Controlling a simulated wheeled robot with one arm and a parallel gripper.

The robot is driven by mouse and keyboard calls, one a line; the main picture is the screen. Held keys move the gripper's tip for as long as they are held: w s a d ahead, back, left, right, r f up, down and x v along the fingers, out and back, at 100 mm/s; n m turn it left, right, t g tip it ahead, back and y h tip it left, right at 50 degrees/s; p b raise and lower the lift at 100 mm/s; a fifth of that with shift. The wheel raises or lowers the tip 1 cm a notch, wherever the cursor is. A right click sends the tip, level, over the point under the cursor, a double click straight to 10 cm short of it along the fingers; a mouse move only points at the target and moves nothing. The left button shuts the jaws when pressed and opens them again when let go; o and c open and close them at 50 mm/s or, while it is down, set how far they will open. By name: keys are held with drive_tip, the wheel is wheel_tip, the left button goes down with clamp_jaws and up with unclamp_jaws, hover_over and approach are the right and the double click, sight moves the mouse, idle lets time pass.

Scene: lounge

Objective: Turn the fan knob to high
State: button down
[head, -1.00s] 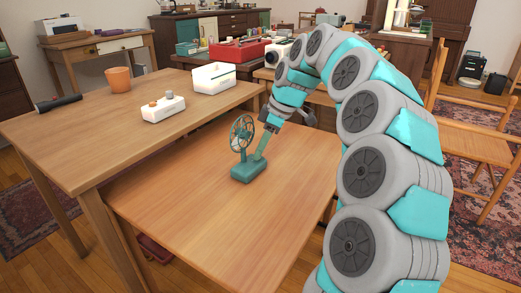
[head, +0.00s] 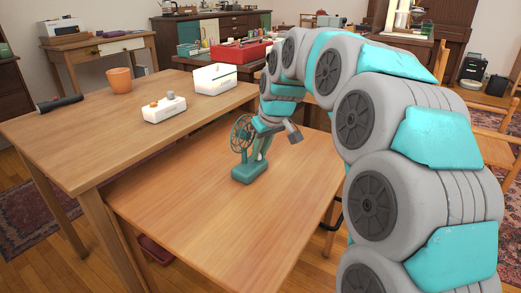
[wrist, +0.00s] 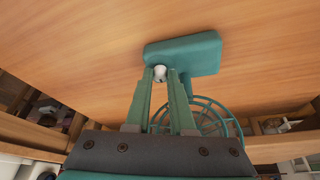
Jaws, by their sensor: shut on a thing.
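The teal fan stands on the wooden table; its round cage (head: 242,133) and its base (head: 250,172) show in the head view. In the wrist view the base (wrist: 195,52) is at the upper middle and the cage (wrist: 215,120) lies behind my fingers. A small white knob (wrist: 160,73) sits at the base's edge, between my fingertips. My gripper (wrist: 160,76) is shut on the knob, with its two green fingers on either side of it. The knob's setting cannot be read.
A higher table (head: 75,130) on the left carries an orange pot (head: 119,80), a black cylinder (head: 59,103), a white block with knobs (head: 164,108) and a white box (head: 214,79). The lower table (head: 215,225) is bare in front of the fan.

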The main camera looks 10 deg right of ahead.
drive_tip(key=shift+m, duration=0.4)
drive_tip(key=c, duration=0.8)
unclamp_jaws()
drive_tip(key=shift+o, duration=0.2)
drive_tip(key=a+p+v, duration=0.1)
drive_tip(key=p+v, duration=0.1)
drive_tip(key=v, duration=0.6)
drive_tip(key=shift+d, duration=0.4)
drive_tip(key=shift+s, duration=0.1)
